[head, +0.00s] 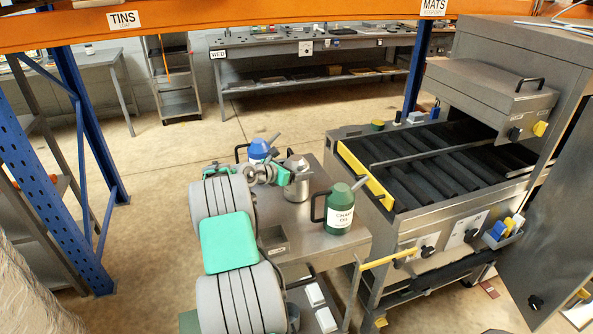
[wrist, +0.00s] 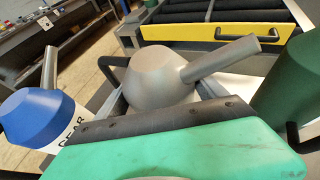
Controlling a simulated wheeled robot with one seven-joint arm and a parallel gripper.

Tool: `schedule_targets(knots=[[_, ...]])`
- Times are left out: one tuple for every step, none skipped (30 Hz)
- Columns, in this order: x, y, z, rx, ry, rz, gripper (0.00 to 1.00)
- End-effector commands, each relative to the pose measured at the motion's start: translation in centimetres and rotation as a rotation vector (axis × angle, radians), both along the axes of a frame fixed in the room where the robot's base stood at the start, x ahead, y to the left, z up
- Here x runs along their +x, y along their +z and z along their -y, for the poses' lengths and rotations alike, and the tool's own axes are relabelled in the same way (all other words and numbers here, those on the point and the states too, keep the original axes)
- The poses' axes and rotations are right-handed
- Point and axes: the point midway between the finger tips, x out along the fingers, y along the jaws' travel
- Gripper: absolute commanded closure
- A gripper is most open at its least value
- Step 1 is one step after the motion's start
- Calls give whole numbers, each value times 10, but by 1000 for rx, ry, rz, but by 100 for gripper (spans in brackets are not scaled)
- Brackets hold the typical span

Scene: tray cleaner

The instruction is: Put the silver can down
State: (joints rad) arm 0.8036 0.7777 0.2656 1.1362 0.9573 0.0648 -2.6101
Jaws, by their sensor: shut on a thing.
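The silver can (head: 297,188) has a cone top and a slanted spout. It is upright, over the grey cart top (head: 330,240), between a blue-topped can and a green can. In the wrist view the silver can (wrist: 155,75) fills the middle, its lower part hidden behind my gripper's green and dark edge. My gripper (head: 278,174) is shut on the silver can from its left side in the head view. I cannot tell whether the can's base touches the cart top.
The blue-topped can (head: 258,150) stands behind on the left, labelled GEAR in the wrist view (wrist: 40,110). The green can (head: 340,210) stands close on the right. A roller machine (head: 440,165) with a yellow bar (head: 366,175) adjoins the cart. Some cart top is bare at the front.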

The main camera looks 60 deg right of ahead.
Motion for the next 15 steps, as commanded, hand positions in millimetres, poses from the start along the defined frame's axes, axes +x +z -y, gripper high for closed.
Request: schedule_targets(knots=[[0, 3, 1, -6, -1, 2, 92], [0, 2, 1, -6, -1, 2, 92], [0, 1, 1, -6, -1, 2, 92], [0, -3, 0, 1, 0, -1, 18], [0, -3, 0, 1, 0, -1, 15], [0, -3, 0, 1, 0, -1, 12], [0, -3, 0, 1, 0, -1, 10], [0, -3, 0, 1, 0, -1, 7], [0, -3, 0, 1, 0, -1, 4], [0, -3, 0, 1, 0, -1, 2], [0, -3, 0, 1, 0, -1, 0], [0, -3, 0, 1, 0, -1, 0], [0, -3, 0, 1, 0, -1, 0], [0, -3, 0, 1, 0, -1, 0], [0, -3, 0, 1, 0, -1, 0]])
